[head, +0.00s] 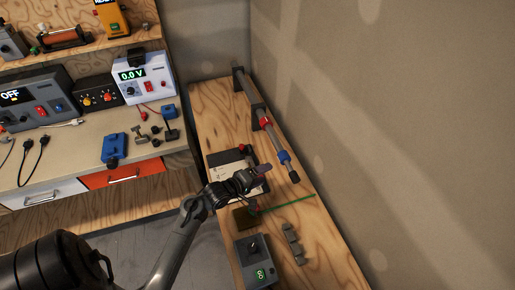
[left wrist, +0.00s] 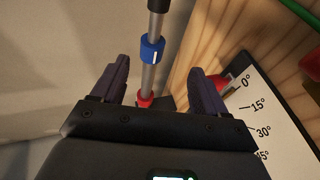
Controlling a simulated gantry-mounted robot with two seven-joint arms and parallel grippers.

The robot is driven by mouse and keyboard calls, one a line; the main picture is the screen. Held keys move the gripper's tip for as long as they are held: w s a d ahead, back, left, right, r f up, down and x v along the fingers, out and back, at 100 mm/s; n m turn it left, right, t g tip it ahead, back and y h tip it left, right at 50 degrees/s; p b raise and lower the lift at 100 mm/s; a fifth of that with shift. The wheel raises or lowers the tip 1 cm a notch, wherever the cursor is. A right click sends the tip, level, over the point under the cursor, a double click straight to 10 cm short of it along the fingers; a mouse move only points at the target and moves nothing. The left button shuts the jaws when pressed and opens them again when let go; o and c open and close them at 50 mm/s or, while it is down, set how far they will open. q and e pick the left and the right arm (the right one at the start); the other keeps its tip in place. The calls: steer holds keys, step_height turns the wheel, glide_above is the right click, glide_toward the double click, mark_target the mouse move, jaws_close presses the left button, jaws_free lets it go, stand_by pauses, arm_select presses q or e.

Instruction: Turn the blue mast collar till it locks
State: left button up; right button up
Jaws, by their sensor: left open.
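The blue mast collar (head: 284,157) sits around a grey mast (head: 276,140) near its dark front end, close to the wall. In the left wrist view the blue collar (left wrist: 152,48) shows a white line on its side. A red collar (head: 265,121) is further back on the mast; it also shows in the left wrist view (left wrist: 145,101). My left gripper (head: 258,187) is open and empty, left of and in front of the blue collar, apart from it. In its wrist view the collar appears between the open fingers (left wrist: 158,65). My right gripper is not in view.
An angle card (left wrist: 262,105) marked in degrees lies on the wooden bench beside the mast. A grey box with a green display (head: 255,262), a grey notched block (head: 293,244) and a green strip (head: 290,203) are in front. The wall stands close on the right.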

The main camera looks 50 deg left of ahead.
mark_target(284, 157)
arm_select(q)
steer(key=shift+n+t+y, duration=0.4)
steer(key=shift+n+t, duration=0.1)
steer(key=shift+t, duration=0.1)
steer(key=b+x, duration=0.1)
steer(key=x, duration=0.3)
steer(key=a+b+x, duration=0.1)
steer(key=b+x, duration=0.1)
steer(key=x, duration=0.3)
steer(key=b+x, duration=0.1)
steer(key=x, duration=0.4)
steer(key=shift+w+a+b, duration=0.1)
steer(key=shift+a+b, duration=0.2)
steer(key=shift+a, duration=0.1)
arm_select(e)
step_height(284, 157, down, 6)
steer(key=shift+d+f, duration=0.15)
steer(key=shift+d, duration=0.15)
arm_select(q)
steer(key=shift+c, duration=0.2)
